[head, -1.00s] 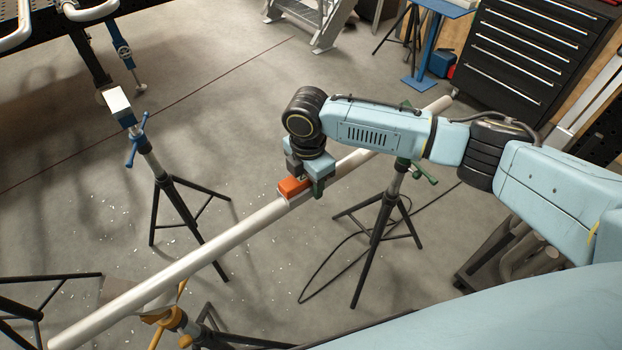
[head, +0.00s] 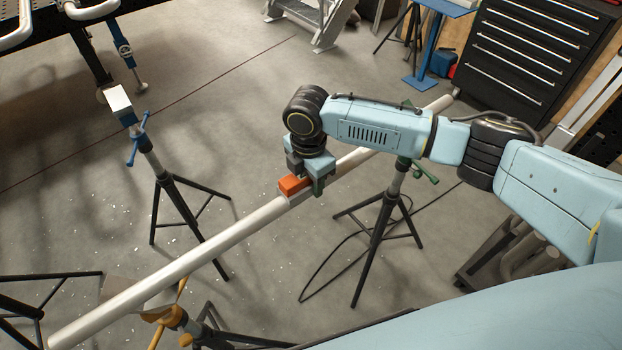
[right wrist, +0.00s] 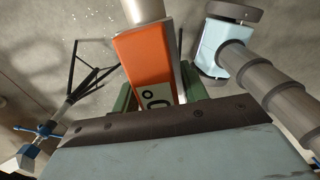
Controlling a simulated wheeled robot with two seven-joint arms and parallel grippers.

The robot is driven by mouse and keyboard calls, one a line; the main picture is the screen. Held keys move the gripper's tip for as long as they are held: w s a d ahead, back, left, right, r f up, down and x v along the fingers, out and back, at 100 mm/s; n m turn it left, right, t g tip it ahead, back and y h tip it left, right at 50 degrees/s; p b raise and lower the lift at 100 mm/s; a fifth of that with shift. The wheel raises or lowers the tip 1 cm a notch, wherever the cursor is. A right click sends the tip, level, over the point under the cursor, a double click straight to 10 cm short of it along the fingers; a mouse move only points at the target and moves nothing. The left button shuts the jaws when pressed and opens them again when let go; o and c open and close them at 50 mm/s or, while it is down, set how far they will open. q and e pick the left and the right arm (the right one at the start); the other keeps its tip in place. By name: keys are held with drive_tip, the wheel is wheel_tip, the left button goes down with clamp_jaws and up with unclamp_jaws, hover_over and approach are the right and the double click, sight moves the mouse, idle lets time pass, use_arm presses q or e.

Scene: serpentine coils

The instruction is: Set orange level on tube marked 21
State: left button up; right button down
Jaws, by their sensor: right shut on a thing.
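The orange level (head: 293,185) is held by my right gripper (head: 309,183), directly over the long silver tube (head: 200,248) and lined up along it. Whether it touches the tube is hard to tell. In the right wrist view the orange level (right wrist: 144,62) lies between the green fingers of my right gripper (right wrist: 158,98), and a "0°" mark shows on its pale face. The silver tube (right wrist: 144,10) shows beyond its far end. No number 21 can be read on the tube. My left gripper is not in view.
The tube passes over a green-handled stand (head: 388,205) and an orange-handled stand (head: 176,318). A blue-handled stand (head: 140,130) stands apart, left of the tube. A dark drawer cabinet (head: 530,50) is at the back right.

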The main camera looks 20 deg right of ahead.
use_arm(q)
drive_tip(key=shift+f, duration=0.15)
use_arm(e)
drive_tip(key=shift+w+d+f, duration=0.1)
drive_tip(key=shift+w+f, duration=0.1)
drive_tip(key=shift+f, duration=0.4)
drive_tip(key=shift+w+f, duration=0.15)
drive_tip(key=shift+w, duration=0.1)
drive_tip(key=shift+w+f, duration=0.1)
drive_tip(key=shift+w, duration=0.15)
drive_tip(key=shift+s, duration=0.1)
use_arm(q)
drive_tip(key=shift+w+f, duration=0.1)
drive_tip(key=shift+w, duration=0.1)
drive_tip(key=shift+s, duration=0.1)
use_arm(e)
drive_tip(key=shift+f, duration=0.15)
drive_tip(key=c, duration=1.2)
unclamp_jaws()
drive_tip(key=shift+s, duration=0.1)
drive_tip(key=o, duration=0.5)
drive_tip(key=shift+w, duration=0.25)
